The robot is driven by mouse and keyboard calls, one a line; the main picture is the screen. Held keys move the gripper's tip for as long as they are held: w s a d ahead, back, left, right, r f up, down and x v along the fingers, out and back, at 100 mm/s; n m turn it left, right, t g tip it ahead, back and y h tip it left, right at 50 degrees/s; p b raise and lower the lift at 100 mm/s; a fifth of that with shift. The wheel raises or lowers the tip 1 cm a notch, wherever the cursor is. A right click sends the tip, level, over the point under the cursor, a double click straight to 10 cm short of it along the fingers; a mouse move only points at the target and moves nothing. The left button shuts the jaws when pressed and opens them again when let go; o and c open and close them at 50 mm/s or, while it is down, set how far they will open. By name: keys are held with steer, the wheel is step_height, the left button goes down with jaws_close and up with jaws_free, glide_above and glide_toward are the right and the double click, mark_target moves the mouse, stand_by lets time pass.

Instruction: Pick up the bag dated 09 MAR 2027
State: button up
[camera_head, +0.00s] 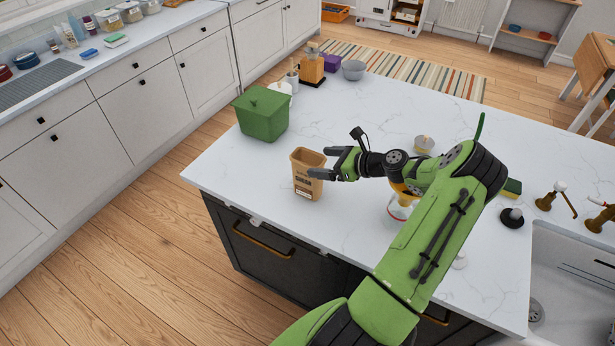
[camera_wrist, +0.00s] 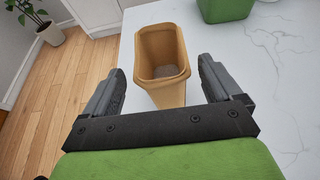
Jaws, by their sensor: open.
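A tan, open-topped bag (camera_head: 305,182) stands upright on the white island counter near its front-left edge. Dark print and a white label show on its side, but the date is too small to read. My gripper (camera_head: 319,162) is open at the bag, with one finger in front of it and the other behind its right side in the head view. In the wrist view the bag (camera_wrist: 163,62) stands between and just beyond the two fingers (camera_wrist: 158,86), with gaps on both sides. Dark contents show inside it.
A wooden block (camera_head: 311,69), purple box (camera_head: 331,63) and grey bowl (camera_head: 354,70) are at the far end. A red-and-white item (camera_head: 400,208) is partly behind my arm. The sink (camera_head: 570,285) is at right.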

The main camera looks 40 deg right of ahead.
mark_target(308, 161)
steer(key=x, duration=0.6)
steer(key=shift+w+d+f+p, duration=0.1)
steer(key=shift+w+f+p, duration=0.1)
steer(key=shift+p, duration=0.2)
steer(key=shift+s, duration=0.2)
steer(key=shift+c, duration=0.7)
steer(key=shift+r, duration=0.1)
steer(key=c, duration=1.5)
